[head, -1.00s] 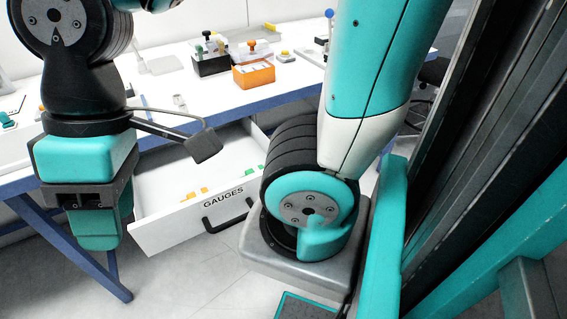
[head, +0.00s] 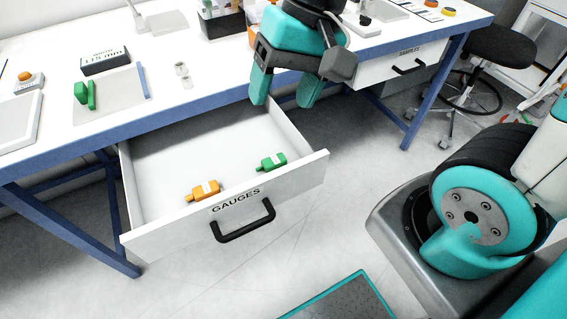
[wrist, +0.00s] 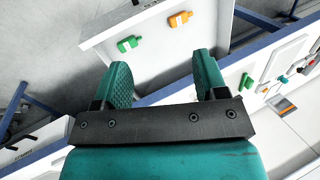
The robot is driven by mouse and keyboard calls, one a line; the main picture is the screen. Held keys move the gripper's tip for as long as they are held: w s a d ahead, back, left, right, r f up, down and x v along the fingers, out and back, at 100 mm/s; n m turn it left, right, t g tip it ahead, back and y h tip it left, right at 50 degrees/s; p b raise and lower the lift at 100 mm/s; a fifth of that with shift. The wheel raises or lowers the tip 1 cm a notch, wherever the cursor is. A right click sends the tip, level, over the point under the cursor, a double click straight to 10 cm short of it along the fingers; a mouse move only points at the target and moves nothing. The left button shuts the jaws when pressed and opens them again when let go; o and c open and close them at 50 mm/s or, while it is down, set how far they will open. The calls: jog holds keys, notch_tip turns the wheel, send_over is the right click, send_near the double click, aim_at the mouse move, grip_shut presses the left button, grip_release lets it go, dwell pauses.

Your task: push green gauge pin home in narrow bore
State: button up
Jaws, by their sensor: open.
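A green gauge piece (head: 272,161) lies on the floor of the open drawer (head: 155,236) labelled GAUGES, near its front. An orange piece (head: 203,190) lies to its left. Both also show in the wrist view, green (wrist: 130,43) and orange (wrist: 180,19). Another green piece (head: 84,93) stands on a grey plate on the bench; I cannot tell which green piece is the gauge pin. My gripper (head: 285,90) is open and empty, fingers down, by the bench edge near the drawer's back right corner. Its fingers (wrist: 163,72) hold nothing. I cannot make out a narrow bore.
The white bench (head: 60,60) carries a dark labelled block (head: 106,60), two small grey fittings (head: 182,72) and bins at the back. A second drawer (head: 405,62) is slightly open at right. A stool (head: 487,50) stands beyond.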

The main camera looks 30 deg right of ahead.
jog(key=w+d+f+m+b, duration=0.2)
jog(key=w+d+f+m, duration=0.2)
jog(key=w+f+m, duration=0.35)
jog(key=m+b, duration=0.3)
jog(key=m, duration=0.6)
send_near(272, 160)
jog(key=b+x, duration=0.1)
jog(key=x, duration=0.2)
jog(key=shift+b+x, duration=0.6)
jog(key=shift+x, duration=2.5)
jog(key=shift+c, duration=0.5)
jog(key=c, duration=0.9)
